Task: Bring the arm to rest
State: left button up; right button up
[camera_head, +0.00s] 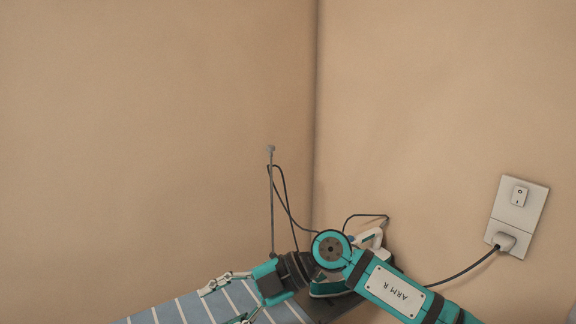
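My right arm, marked "ARM R", comes in from the lower right and bends at a round teal joint. My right gripper (220,306) points to the lower left, over the striped ironing board (172,312). Its two fingers are spread apart, with nothing visible between them. The lower finger is partly cut off by the bottom edge. My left gripper is not in view.
A white and teal iron (371,240) stands behind my arm, partly hidden by it. A thin upright rod (271,200) holds up a dark cord. A wall socket (518,205) with a plugged-in cable is at right. Beige walls meet in a corner behind.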

notch_tip(320, 180, up, 7)
jog(key=s+a+m+t+y, duration=0.1)
jog(key=a+m+t+y, duration=0.15)
jog(key=y, duration=0.45)
jog(key=w+d+r+m+t, duration=0.2)
jog(key=w+d+m+t, duration=0.2)
jog(key=d+m+t, duration=0.55)
jog(key=d+f+m+t+h, duration=0.7)
jog(key=d+f+m+h, duration=0.8)
jog(key=f+m+h, duration=0.15)
jog(key=s+d+f+g+h, duration=0.3)
jog(key=s+d+f+g, duration=0.35)
jog(key=s+f, duration=0.45)
jog(key=s+d+f+g, duration=0.2)
jog(key=s+f+g, duration=0.15)
jog(key=s, duration=0.35)
jog(key=s+d+f+g, duration=0.25)
jog(key=s+f, duration=0.25)
jog(key=s, duration=0.3)
notch_tip(320, 180, down, 27)
jog(key=s+g, duration=0.2)
jog(key=s+d+f+g, duration=0.1)
jog(key=s+d+f, duration=0.1)
jog(key=s+f, duration=1.3)
jog(key=shift+s+n, duration=0.35)
jog(key=shift+s, duration=0.35)
